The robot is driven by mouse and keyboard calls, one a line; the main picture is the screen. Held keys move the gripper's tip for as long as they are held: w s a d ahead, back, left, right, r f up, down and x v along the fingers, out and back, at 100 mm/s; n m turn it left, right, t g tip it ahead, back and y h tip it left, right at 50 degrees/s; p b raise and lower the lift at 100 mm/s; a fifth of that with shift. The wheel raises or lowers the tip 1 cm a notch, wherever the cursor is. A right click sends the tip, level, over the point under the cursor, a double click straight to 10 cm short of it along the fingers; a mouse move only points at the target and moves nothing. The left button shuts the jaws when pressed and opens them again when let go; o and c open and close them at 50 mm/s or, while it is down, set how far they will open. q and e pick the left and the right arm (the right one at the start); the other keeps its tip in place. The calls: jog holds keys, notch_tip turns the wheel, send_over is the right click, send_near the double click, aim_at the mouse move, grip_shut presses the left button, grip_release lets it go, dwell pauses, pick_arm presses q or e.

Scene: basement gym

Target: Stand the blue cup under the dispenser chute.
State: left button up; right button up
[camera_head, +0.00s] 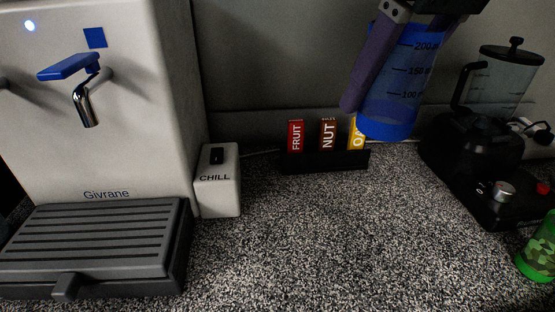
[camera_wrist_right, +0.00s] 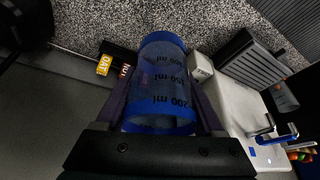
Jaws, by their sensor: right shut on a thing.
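The blue cup (camera_head: 398,95) is a clear blue-tinted beaker with millilitre marks and a solid blue base. It hangs upright in the air at the upper right of the head view. My right gripper (camera_head: 372,75) is shut on it, and the cup also shows between the fingers in the right wrist view (camera_wrist_right: 162,85). The dispenser (camera_head: 150,120) stands at the left with a blue lever and a chrome chute (camera_head: 86,106) above a slatted grey drip tray (camera_head: 90,245). The tray is empty. The cup is well to the right of the chute. My left gripper is not in view.
A CHILL switch box (camera_head: 218,182) stands beside the dispenser. A black rack (camera_head: 325,161) of bars stands at the back, below and left of the cup. A blender (camera_head: 490,130) and a green camouflage cup (camera_head: 540,250) are at the right. The middle counter is clear.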

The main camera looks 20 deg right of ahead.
jog(key=b+x, duration=0.1)
jog(key=x, duration=0.1)
jog(key=shift+a+f, duration=0.1)
jog(key=shift+f, duration=0.25)
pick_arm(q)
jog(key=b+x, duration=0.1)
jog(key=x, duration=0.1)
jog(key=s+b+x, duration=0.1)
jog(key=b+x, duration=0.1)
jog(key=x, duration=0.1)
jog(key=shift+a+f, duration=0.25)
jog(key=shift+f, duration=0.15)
pick_arm(e)
notch_tip(320, 180, down, 19)
jog(key=shift+f, duration=0.25)
jog(key=shift+f, duration=0.15)
jog(key=o, duration=1.3)
